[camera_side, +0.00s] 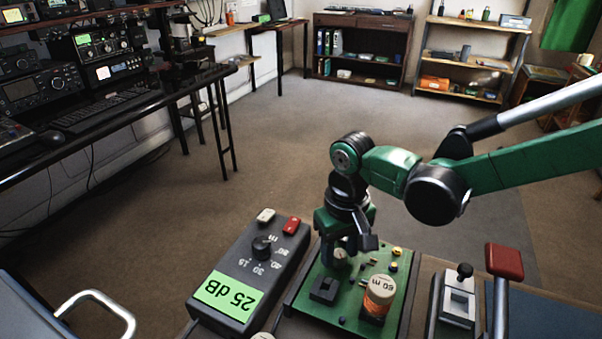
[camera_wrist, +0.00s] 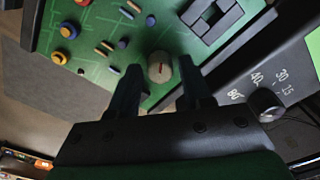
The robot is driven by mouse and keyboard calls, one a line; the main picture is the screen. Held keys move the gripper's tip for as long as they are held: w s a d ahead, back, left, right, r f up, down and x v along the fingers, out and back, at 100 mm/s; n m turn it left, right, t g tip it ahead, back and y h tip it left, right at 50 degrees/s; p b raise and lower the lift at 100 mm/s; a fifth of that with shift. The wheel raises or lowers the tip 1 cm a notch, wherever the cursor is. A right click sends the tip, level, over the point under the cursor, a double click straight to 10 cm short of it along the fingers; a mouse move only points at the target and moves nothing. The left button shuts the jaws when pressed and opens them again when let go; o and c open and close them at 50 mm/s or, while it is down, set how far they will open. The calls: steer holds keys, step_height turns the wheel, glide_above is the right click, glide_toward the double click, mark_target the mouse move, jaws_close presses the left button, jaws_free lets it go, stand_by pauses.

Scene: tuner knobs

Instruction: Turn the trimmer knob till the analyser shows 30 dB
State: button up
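The analyser (camera_side: 232,310) is a dark grey box left of the green circuit board (camera_side: 298,300). Its green display (camera_side: 228,296) reads 25 dB, upside down in the side view. The trimmer knob (camera_wrist: 160,67) is a small pale round knob with a red mark, standing on the board. In the side view the knob (camera_side: 340,257) is partly hidden under my gripper (camera_side: 343,246). In the wrist view my gripper (camera_wrist: 158,66) is open, with a finger on either side of the knob and visible gaps between.
An orange-labelled coil (camera_side: 380,294) marked 60 m and a dark square part (camera_side: 325,290) stand on the board near the knob. A black dial (camera_side: 263,246) and a red button (camera_side: 291,226) are on the analyser. A red-handled lever (camera_side: 504,262) stands at the right.

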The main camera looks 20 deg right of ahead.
mark_target(340, 252)
steer(key=shift+r, duration=2.75)
steer(key=shift+o, duration=1.4)
steer(key=shift+f, duration=2.85)
steer(key=shift+c, duration=0.2)
